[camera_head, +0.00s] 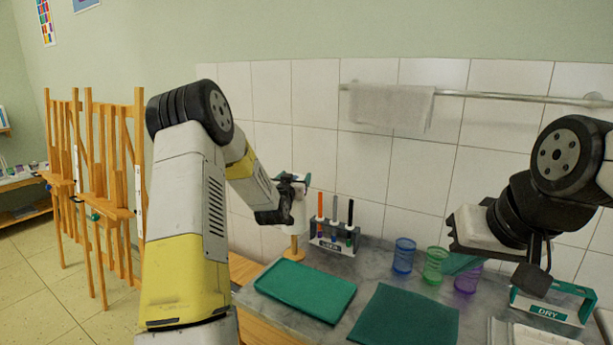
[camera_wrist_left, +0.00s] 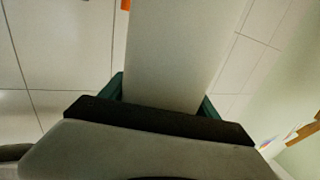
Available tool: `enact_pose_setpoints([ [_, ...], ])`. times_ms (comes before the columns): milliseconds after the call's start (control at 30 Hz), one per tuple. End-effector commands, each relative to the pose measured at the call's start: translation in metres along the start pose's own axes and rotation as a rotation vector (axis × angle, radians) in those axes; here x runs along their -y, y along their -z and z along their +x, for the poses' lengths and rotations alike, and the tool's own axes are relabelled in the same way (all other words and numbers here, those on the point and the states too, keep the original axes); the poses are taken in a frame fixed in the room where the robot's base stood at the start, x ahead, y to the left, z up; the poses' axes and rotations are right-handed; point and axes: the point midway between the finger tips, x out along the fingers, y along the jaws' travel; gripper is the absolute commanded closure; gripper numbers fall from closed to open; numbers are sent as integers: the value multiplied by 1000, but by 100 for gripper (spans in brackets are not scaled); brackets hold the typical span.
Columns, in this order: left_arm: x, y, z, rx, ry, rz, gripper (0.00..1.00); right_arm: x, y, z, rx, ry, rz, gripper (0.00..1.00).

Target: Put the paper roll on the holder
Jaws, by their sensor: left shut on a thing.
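The white paper roll (camera_head: 299,216) is held upright in my left gripper (camera_head: 284,197) above the back left of the counter. In the left wrist view the pale roll (camera_wrist_left: 182,52) runs between the green finger pads. The wooden holder (camera_head: 294,254) stands on the counter directly below the roll; its base and a short stretch of post show. I cannot tell whether the roll's lower end is around the post or just above it.
A marker rack (camera_head: 330,243) stands close right of the holder. A green tray (camera_head: 305,291) and a green cloth (camera_head: 405,318) lie in front. Blue, green and purple cups (camera_head: 434,266) and a rack marked DRY (camera_head: 551,304) are further right. A towel (camera_head: 391,108) hangs on the wall rail.

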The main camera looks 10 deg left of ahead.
Motion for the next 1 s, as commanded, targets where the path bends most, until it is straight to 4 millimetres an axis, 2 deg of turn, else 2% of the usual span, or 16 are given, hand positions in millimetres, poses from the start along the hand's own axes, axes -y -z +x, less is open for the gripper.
enact_pose_setpoints([
  [1000, 0, -36, 0, 0, -1, 0, 97, 0, 0, 0, 0, 0, 0, 100],
])
